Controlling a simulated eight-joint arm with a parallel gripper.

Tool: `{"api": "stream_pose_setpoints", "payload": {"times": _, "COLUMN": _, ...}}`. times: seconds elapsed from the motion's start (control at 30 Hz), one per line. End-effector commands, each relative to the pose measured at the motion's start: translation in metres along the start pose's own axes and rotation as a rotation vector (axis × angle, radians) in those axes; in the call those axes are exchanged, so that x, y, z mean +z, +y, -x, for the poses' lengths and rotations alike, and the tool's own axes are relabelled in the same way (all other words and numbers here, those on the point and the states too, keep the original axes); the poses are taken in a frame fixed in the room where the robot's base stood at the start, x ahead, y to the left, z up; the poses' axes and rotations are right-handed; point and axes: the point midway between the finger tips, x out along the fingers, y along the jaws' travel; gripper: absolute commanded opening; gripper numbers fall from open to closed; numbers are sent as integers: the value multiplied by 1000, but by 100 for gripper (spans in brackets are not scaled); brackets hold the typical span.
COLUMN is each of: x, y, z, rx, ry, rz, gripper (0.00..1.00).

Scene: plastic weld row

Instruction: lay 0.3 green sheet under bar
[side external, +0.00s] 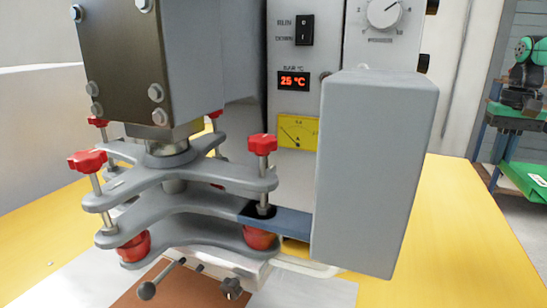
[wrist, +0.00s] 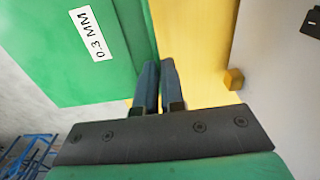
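A green panel (wrist: 85,45) with a white "0.3 MM" label (wrist: 90,33) fills the upper left of the wrist view; I cannot tell whether it is a loose sheet or part of a holder. My gripper (wrist: 158,65) has two blue fingers close together beside its right edge. Only a narrow gap shows between them, and I cannot tell whether a thin sheet is in it. In the side view, the weld machine's grey clamp plates (side external: 180,195) stand in the middle, with a brown surface (side external: 185,290) below. No green sheet shows there. My gripper is not distinguishable in that view.
Red knobs (side external: 262,144) stick up from the clamp plates. A large grey block (side external: 375,175) stands right of them. The bar display (side external: 294,81) reads 25 °C. The yellow tabletop (side external: 455,235) is clear at right. A green labelled piece (side external: 522,180) shows at the far right.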

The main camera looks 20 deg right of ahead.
Motion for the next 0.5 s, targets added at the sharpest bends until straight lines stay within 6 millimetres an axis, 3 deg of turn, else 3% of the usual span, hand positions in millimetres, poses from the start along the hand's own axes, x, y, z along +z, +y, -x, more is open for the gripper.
{"api": "stream_pose_setpoints", "payload": {"times": 0.1, "x": -10, "y": 25, "z": 4, "rx": 0, "ry": 0, "rz": 20, "gripper": 0}}
{"api": "stream_pose_setpoints", "payload": {"times": 0.2, "x": -18, "y": 30, "z": 0, "rx": 0, "ry": 0, "rz": 32, "gripper": 0}}
{"api": "stream_pose_setpoints", "payload": {"times": 0.37, "x": -44, "y": 13, "z": -32, "rx": 0, "ry": 0, "rz": 20, "gripper": 0}}
{"api": "stream_pose_setpoints", "payload": {"times": 0.5, "x": -69, "y": -11, "z": -76, "rx": 1, "ry": 0, "rz": -4, "gripper": 0}}
